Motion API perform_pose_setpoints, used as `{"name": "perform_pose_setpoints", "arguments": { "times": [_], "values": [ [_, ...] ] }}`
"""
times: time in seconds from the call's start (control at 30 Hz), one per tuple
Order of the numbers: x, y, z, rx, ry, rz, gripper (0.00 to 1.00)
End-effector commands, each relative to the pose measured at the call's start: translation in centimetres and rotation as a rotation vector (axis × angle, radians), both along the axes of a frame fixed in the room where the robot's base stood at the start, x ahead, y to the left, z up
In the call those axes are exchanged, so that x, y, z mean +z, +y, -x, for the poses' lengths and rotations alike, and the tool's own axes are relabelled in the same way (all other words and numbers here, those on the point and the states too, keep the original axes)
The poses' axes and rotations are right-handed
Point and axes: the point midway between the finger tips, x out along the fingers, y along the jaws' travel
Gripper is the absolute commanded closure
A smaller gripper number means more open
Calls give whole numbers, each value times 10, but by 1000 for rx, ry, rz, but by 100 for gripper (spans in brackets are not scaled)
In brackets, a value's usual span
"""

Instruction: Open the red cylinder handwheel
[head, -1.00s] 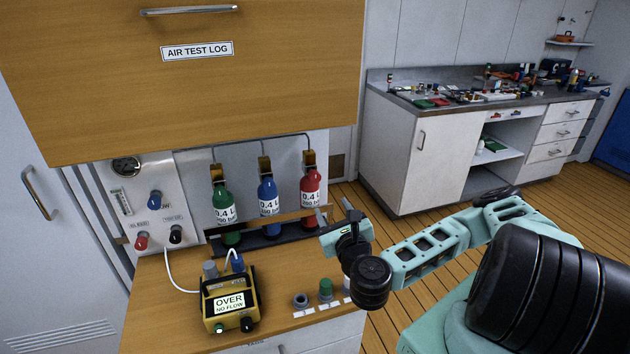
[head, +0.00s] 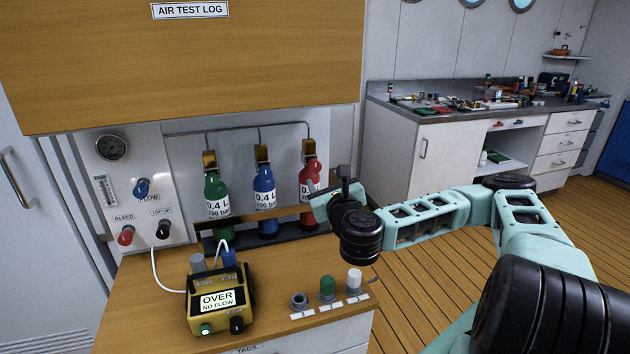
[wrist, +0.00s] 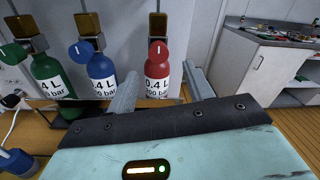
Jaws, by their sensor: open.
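The red cylinder (head: 308,172) stands at the right end of a row of three in the rack, upright, with a 0.4 L label. In the wrist view its red round handwheel (wrist: 158,49), with a short white mark, faces me below a brass block. My gripper (wrist: 160,82) is open. Its two grey fingers reach toward the red cylinder, one on each side of it in the picture, with nothing held. In the head view my gripper (head: 318,193) is in front of the red cylinder and covers part of it. The handwheel is hard to make out there.
The blue cylinder (head: 264,190) and the green cylinder (head: 216,196) stand to the left. The blue handwheel (wrist: 82,50) is near my left finger in the picture.

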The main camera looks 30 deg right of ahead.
Motion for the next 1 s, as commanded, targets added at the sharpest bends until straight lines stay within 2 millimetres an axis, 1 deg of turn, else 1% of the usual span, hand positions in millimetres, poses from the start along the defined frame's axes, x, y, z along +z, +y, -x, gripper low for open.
{"name": "perform_pose_setpoints", "arguments": {
  "times": [0.03, 0.13, 0.17, 0.2, 0.4, 0.5, 0.6, 0.77, 1.0],
  "values": [
    [-6, 1, -1, 3, -4, 2, 48],
    [-6, 2, -1, 9, -4, 1, 48],
    [-3, 0, -5, 8, -3, 2, 48],
    [0, -3, -15, 5, -3, 4, 48],
    [3, -16, -52, 5, 0, 1, 48],
    [2, -20, -66, 7, -1, 1, 48],
    [2, -23, -76, 7, -1, 1, 48],
    [1, -26, -83, 8, -1, 1, 48],
    [1, -26, -84, 9, -1, 2, 48]
  ]
}}
